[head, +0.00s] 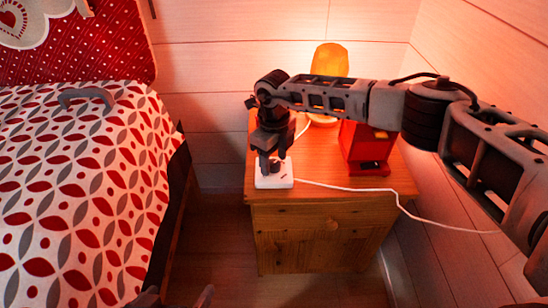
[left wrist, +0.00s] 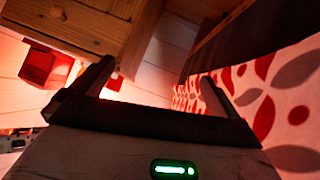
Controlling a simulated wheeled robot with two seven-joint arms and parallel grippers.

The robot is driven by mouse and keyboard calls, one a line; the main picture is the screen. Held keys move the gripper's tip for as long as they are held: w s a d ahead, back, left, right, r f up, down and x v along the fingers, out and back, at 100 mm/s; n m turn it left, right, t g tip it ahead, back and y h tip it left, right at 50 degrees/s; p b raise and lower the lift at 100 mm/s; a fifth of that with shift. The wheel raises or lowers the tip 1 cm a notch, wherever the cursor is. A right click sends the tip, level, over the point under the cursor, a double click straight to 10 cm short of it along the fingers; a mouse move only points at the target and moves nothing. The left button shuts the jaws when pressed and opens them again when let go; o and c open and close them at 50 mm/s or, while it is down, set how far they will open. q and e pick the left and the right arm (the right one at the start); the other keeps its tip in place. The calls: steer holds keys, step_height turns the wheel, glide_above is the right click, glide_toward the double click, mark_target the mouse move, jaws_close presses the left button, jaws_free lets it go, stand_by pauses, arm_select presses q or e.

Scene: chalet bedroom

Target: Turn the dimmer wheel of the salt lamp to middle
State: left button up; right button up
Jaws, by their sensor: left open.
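The salt lamp (head: 330,60) glows orange at the back of the nightstand, partly hidden behind my right arm. The white dimmer box (head: 280,181) lies at the nightstand's front left, with a white cord (head: 350,188) running right from it. My right gripper (head: 268,167) points down at the box, its fingertips at or just above the top; contact is unclear. The dimmer wheel is hidden or too small to make out. My left gripper (head: 179,295) shows only its tips at the bottom edge; in the left wrist view (left wrist: 152,82) its fingers are spread and empty.
The wooden nightstand (head: 310,218) carries a red box-shaped thing (head: 365,165) beside the lamp. The bed (head: 80,220) with a patterned cover is on the left, with a grey curved thing (head: 88,93) on it. Open floor lies between bed and nightstand. Plank walls close the right side.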

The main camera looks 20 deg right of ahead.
mark_target(274, 163)
arm_select(q)
steer(key=shift+t, duration=0.5)
steer(key=r+p, duration=0.1)
steer(key=r, duration=0.1)
steer(key=a+r+p, duration=0.1)
steer(key=r, duration=0.1)
steer(key=shift+s+a+r+p, duration=0.1)
steer(key=shift+r+p, duration=0.2)
steer(key=shift+r, duration=0.1)
arm_select(e)
step_height(274, 163, up, 16)
